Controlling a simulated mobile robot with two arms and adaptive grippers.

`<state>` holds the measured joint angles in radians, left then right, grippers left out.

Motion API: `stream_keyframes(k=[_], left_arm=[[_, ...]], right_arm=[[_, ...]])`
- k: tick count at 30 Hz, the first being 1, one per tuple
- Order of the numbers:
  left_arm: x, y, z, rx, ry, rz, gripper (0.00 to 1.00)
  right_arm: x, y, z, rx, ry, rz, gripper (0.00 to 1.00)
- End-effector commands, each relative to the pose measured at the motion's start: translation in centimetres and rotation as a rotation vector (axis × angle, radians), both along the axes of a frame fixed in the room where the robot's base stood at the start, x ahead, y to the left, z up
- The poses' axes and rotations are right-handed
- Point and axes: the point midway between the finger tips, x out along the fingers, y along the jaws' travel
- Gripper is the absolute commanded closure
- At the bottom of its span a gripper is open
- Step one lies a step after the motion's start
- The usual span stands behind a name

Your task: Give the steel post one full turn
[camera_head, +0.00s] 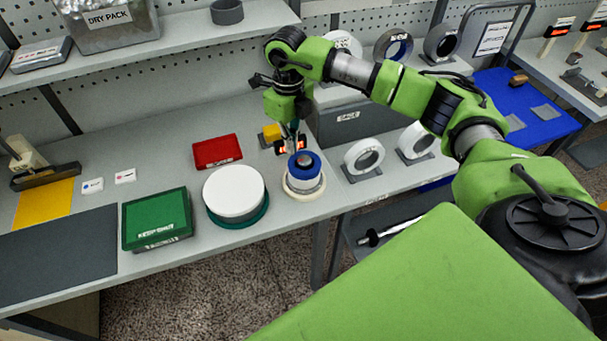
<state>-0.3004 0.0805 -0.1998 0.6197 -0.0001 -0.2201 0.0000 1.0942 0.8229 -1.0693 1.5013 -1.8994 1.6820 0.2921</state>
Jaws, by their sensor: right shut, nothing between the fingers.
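A small round spindle stands on a cream base ring (303,193) near the front edge of the bench. It has a blue collar (317,166) and a short steel-grey post (305,159) with a reddish mark at its centre. My right gripper (294,147) comes down from above at the post's back left. Its fingers look shut and empty, close to the top of the post. I cannot tell if they touch it. My left gripper is not in view.
A white disc on a green base (234,191), a green box (157,219) and a red box (217,151) stand to the left. A yellow block (272,133) and a small red display (281,146) sit behind. White rolls (364,155) stand to the right.

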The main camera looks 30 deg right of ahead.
Motion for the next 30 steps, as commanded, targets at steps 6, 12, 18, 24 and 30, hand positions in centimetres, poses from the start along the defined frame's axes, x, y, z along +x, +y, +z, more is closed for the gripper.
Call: stream_keyframes(k=[6,12,18,24,30], left_arm=[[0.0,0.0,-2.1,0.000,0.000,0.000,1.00],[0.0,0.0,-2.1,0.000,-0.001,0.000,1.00],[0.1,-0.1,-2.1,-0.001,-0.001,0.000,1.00],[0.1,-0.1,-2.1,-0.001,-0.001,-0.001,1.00],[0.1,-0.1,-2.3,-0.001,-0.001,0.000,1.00]], right_arm=[[0.0,0.0,-2.7,0.000,0.000,0.000,1.00],[-0.1,0.1,-3.0,0.000,0.002,0.001,1.00],[-0.2,0.1,-3.2,0.001,0.008,0.002,1.00],[-0.3,0.0,-3.2,-0.001,0.009,0.002,1.00],[0.0,-0.2,-3.0,0.000,0.005,0.000,1.00]])
